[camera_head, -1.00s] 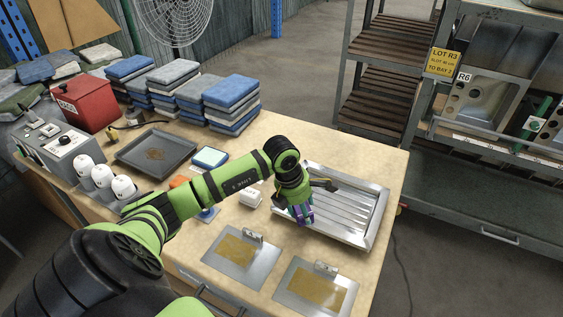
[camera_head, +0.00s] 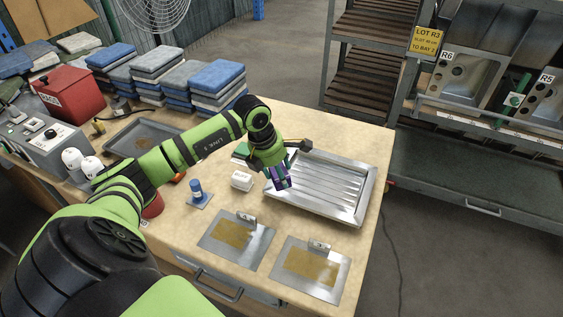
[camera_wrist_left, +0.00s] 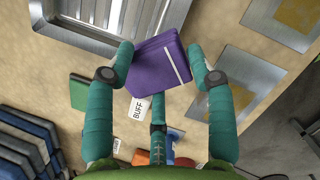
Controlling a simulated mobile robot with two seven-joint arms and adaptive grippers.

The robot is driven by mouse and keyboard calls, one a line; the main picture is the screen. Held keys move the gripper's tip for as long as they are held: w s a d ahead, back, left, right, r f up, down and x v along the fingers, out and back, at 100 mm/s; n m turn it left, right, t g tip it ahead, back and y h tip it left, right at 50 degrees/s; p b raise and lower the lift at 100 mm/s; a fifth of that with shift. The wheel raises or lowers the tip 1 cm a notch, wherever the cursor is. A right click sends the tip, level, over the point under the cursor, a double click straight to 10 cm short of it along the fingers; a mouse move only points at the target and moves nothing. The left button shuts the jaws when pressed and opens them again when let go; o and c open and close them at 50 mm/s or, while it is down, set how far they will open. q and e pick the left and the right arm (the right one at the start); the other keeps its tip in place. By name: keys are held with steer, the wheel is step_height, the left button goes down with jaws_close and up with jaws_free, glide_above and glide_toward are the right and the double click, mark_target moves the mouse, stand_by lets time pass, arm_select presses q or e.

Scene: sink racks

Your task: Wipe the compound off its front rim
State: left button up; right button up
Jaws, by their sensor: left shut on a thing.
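My left gripper (camera_head: 277,178) has teal fingers and is shut on a folded purple cloth (camera_wrist_left: 162,62) with a white stripe. In the head view the cloth is by the left end of a ribbed metal tray (camera_head: 361,198). In the wrist view the cloth lies just beside the tray (camera_wrist_left: 95,42), overlapping its near edge in the picture. I cannot tell whether cloth and rim touch. The tray's front rim (camera_head: 310,213) is in sight in the head view; no compound can be made out on it at this size. My right gripper is not in view.
Two metal plates (camera_head: 262,250) (camera_head: 335,284) with yellowish patches lie in front. Stacked cloths (camera_head: 216,80) stand behind. A rack with sinks (camera_head: 462,80) is at right.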

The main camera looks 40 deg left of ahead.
arm_select(q)
steer(key=shift+r+p, duration=0.55)
steer(key=shift+r, duration=0.95)
